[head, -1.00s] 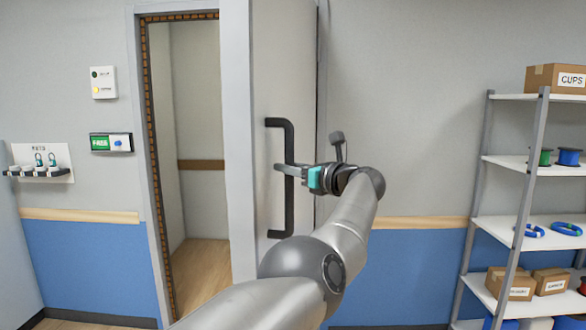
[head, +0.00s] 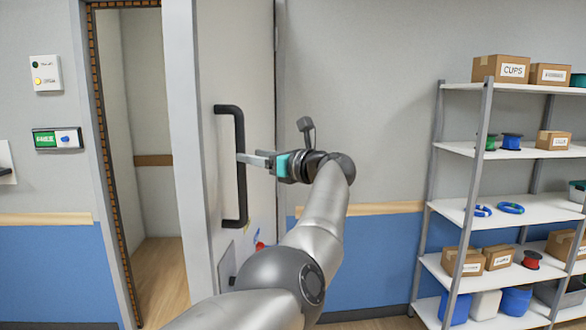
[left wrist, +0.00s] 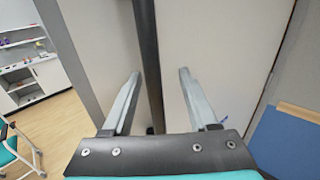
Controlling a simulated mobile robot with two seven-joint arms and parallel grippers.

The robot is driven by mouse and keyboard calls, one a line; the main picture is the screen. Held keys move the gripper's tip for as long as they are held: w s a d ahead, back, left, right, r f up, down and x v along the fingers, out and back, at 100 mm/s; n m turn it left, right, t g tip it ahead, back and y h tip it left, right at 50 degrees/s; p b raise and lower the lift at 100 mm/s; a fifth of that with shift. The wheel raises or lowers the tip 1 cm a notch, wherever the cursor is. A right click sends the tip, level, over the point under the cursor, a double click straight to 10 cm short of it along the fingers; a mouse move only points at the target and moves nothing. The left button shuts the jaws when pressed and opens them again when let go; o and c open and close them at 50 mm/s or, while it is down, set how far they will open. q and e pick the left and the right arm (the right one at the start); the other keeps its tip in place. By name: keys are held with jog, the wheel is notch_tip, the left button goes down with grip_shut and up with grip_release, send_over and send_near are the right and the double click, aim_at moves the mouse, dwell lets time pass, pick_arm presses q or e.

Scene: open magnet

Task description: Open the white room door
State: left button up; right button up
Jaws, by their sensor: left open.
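The white room door (head: 262,60) stands partly open, swung toward me, with its edge facing the doorway. Its long black bar handle (head: 241,180) is upright on the door face. My left gripper (head: 252,159) is at the middle of the handle. In the left wrist view the open fingers (left wrist: 156,100) lie on either side of the black handle (left wrist: 149,60), with a gap on each side. The handle runs nearer the left finger. My right gripper is not in view.
The doorway (head: 155,190) at left shows a wooden floor beyond. A wall panel with indicator lights (head: 46,75) and a green sign (head: 57,139) are left of it. A metal shelf (head: 475,148) with boxes and spools stands at right.

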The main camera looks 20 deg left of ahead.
pick_arm(q)
jog(key=b+v, duration=0.3)
jog(key=v, duration=0.9)
jog(key=shift+d, duration=0.25)
jog(key=shift+s+r, duration=0.1)
